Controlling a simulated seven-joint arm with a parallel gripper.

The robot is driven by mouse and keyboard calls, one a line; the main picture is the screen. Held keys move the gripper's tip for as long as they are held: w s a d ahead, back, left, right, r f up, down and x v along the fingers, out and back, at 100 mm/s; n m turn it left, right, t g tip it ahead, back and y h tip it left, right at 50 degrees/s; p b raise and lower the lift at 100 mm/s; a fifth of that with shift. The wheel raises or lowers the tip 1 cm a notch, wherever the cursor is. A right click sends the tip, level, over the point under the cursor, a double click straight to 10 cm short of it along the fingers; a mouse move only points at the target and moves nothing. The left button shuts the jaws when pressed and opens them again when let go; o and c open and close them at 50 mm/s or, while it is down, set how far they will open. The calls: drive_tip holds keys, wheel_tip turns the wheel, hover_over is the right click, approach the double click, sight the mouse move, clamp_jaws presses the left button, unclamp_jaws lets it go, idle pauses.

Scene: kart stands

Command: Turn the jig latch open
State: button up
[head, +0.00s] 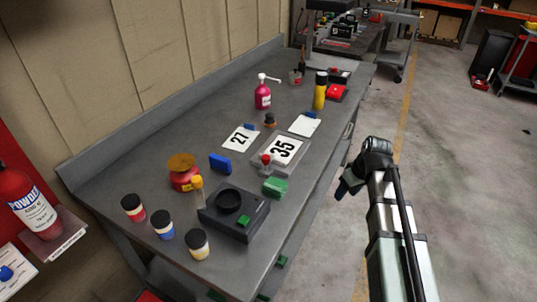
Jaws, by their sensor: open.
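A grey jig (259,168) lies in the middle of the workbench, with a white plate (285,150) marked 35 in it. A red-topped knob (266,159) stands at the jig's left corner and looks like its latch. At this size I cannot tell which way the latch is turned. My gripper (343,191) is open and empty. It is off to the right of the jig, out past the bench's front edge, and touches nothing. Its fingers are small and dark in this view.
A black box (234,216), a blue block (220,163) and a plate marked 27 (239,138) are nearby. A pink bottle (263,93) and yellow bottle (319,92) stand behind.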

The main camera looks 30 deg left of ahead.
sight(266, 157)
drive_tip(key=a+r+n, duration=0.1)
drive_tip(key=a+r, duration=0.2)
drive_tip(key=r, duration=0.1)
drive_tip(key=s+a+r+n, duration=0.1)
drive_tip(key=a+r+n, duration=0.1)
drive_tip(key=a+r, duration=0.2)
drive_tip(key=a+r+n+y, duration=0.1)
drive_tip(key=a+r, duration=0.3)
drive_tip(key=shift+s+a+r+n, duration=0.1)
drive_tip(key=shift+s+a+n, duration=0.2)
drive_tip(key=shift+n, duration=0.1)
drive_tip(key=s+a+r+n+g+y, duration=0.1)
drive_tip(key=s+a+r+n, duration=0.4)
drive_tip(key=a+r, duration=0.5)
drive_tip(key=x, duration=0.8)
drive_tip(key=d+x, duration=0.1)
drive_tip(key=x, duration=0.3)
drive_tip(key=shift+s+f, duration=0.1)
drive_tip(key=shift+f, duration=0.05)
clamp_jaws()
